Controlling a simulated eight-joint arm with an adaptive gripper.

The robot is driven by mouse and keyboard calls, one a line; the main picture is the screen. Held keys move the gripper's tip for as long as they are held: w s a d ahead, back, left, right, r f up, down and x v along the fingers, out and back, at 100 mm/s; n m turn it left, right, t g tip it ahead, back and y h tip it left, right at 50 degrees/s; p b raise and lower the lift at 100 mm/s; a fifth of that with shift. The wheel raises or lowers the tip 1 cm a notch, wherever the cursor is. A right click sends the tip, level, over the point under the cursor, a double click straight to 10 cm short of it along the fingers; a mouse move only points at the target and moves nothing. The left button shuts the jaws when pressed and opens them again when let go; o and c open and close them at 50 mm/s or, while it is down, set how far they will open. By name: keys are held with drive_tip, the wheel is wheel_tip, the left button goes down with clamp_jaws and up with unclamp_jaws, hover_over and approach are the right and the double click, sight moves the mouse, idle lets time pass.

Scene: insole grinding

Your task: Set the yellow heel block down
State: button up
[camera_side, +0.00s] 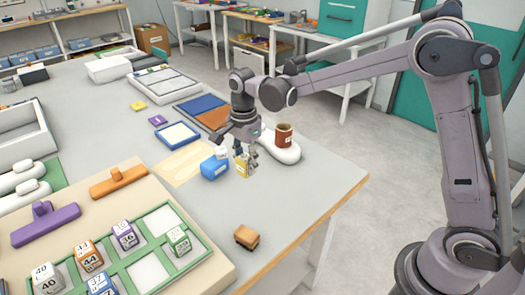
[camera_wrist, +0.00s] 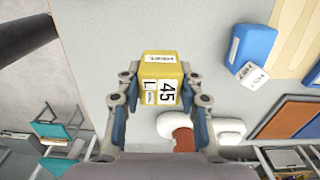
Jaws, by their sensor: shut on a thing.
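The yellow heel block (camera_side: 241,167) is between the fingers of my gripper (camera_side: 247,163), low over the grey table. In the wrist view the yellow heel block (camera_wrist: 159,68) shows labels reading 45 and L, and one like HEEL. My gripper (camera_wrist: 161,83) is shut on it, with a finger on either side. The fingers hide part of the block in the side view. I cannot tell whether its underside touches the table.
A blue block (camera_side: 213,169) with a white part lies just left of the yellow one. A brown cup-like piece (camera_side: 284,134) stands on a white rounded base (camera_side: 281,153) behind right. A small brown block (camera_side: 246,237) lies in front, with bare table (camera_side: 300,190) around it.

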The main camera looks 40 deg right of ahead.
drive_tip(key=s+d, duration=1)
drive_tip(key=d, duration=0.2)
drive_tip(key=shift+m, duration=0.3)
drive_tip(key=w+a+f, duration=0.1)
drive_tip(key=a+f, duration=0.1)
drive_tip(key=a, duration=0.1)
drive_tip(key=w+a+f, duration=0.1)
drive_tip(key=a+f, duration=0.1)
drive_tip(key=a, duration=0.1)
drive_tip(key=w+a+f, duration=0.2)
drive_tip(key=a, duration=0.2)
drive_tip(key=shift+w+a, duration=0.1)
drive_tip(key=shift+f, duration=2)
drive_tip(key=shift+f, duration=0.1)
drive_tip(key=o, duration=1.2)
